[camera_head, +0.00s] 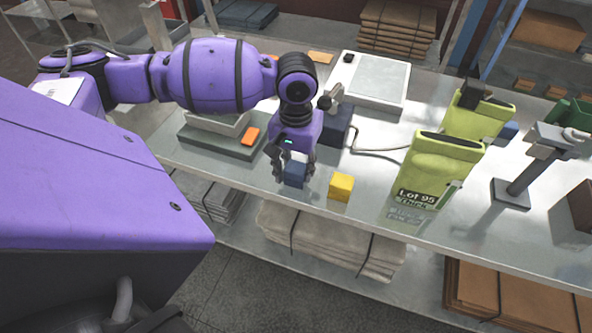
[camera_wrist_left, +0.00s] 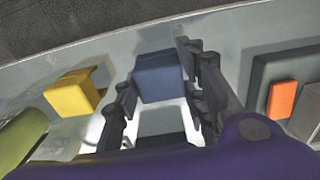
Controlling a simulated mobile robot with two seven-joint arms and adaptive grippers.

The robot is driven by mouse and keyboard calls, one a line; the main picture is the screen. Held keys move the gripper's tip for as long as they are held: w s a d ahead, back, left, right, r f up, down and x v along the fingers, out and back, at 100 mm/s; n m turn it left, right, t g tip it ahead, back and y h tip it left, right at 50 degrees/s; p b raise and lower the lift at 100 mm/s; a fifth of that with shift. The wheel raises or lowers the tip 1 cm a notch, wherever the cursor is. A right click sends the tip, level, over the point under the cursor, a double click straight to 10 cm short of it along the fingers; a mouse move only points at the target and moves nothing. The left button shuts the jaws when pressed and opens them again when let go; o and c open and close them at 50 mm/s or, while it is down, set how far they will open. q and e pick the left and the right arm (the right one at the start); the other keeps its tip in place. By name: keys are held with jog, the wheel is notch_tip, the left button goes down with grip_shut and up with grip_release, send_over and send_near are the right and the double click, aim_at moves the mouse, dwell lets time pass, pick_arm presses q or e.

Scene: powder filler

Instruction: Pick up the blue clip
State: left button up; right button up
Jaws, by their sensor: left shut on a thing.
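The blue clip (camera_head: 295,174) is a small dark blue block near the front edge of the metal table (camera_head: 250,192). My left gripper (camera_head: 293,168) reaches down over it from above and is shut on it. In the left wrist view the blue clip (camera_wrist_left: 158,78) sits between the two dark fingers of the left gripper (camera_wrist_left: 160,85). I cannot tell whether the clip touches the table top. My right gripper is not in view.
A yellow block (camera_head: 341,187) stands just right of the clip. An orange block (camera_head: 250,136) lies on a grey tray (camera_head: 222,143) to the left. Two yellow-green bags (camera_head: 435,170) (camera_head: 478,118) stand at right. A flat white-framed device (camera_head: 375,80) is behind.

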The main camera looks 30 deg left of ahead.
aim_at(296, 167)
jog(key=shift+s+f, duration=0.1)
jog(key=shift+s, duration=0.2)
pick_arm(q)
jog(key=shift+r, duration=0.55)
notch_tip(296, 167, up, 2)
jog(key=shift+r, duration=0.2)
jog(key=s+d+r+p, duration=0.2)
jog(key=s+d+r, duration=0.3)
jog(key=s+r, duration=0.4)
jog(key=s, duration=0.4)
jog(key=shift+d+r, duration=0.2)
jog(key=shift+r, duration=0.05)
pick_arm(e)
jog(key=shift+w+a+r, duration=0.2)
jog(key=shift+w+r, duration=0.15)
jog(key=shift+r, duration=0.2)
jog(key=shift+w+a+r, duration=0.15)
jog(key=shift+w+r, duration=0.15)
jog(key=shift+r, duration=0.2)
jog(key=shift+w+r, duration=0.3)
